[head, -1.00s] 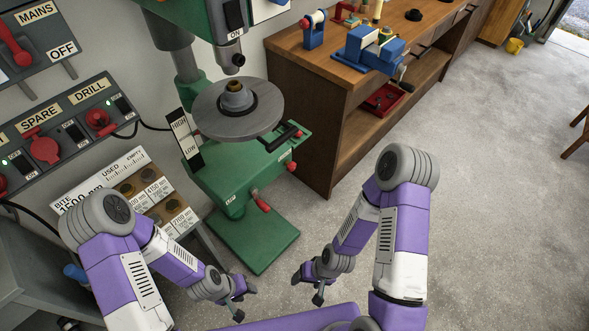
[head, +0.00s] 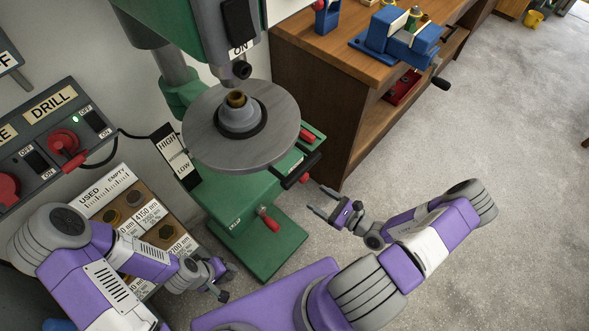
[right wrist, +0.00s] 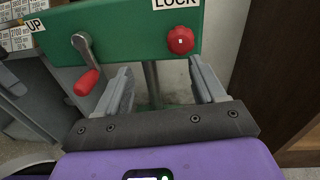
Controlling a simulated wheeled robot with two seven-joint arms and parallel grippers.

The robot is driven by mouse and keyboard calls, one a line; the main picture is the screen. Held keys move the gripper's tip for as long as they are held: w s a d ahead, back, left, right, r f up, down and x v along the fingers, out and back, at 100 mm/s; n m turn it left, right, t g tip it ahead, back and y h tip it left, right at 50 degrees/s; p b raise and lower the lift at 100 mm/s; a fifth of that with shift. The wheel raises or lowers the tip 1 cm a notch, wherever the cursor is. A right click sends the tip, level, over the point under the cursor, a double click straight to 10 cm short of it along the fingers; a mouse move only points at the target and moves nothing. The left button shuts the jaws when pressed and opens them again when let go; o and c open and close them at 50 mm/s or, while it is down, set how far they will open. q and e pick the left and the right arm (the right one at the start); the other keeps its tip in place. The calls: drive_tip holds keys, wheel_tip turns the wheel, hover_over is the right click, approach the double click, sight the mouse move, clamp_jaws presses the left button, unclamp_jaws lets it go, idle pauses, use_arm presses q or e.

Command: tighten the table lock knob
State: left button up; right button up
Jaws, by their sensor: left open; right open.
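The red lock knob (right wrist: 180,40) sits on the green drill press face under a LOCK label in the right wrist view. In the head view the knob (head: 305,178) is a small red spot at the press's right edge, beside a black handle. My right gripper (head: 318,200) is open and empty, its fingers pointing at the press. In the right wrist view its fingers (right wrist: 160,66) are spread below the knob, the right finger nearer to it; I see no contact. My left gripper (head: 227,283) is open and empty at the lower left, left of the press base.
A crank with a red handle (right wrist: 87,82) is left of the knob, near an UP label. The round grey table (head: 205,130) is above. A wooden bench (head: 300,100) with a blue vice (head: 400,42) stands to the right. Floor beyond my right arm is clear.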

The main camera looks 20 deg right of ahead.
drive_tip(key=w+m+h+b, duration=0.1)
drive_tip(key=w+b, duration=0.1)
drive_tip(key=w, duration=0.5)
drive_tip(key=shift+w+a+t, duration=0.35)
drive_tip(key=shift+t, duration=0.05)
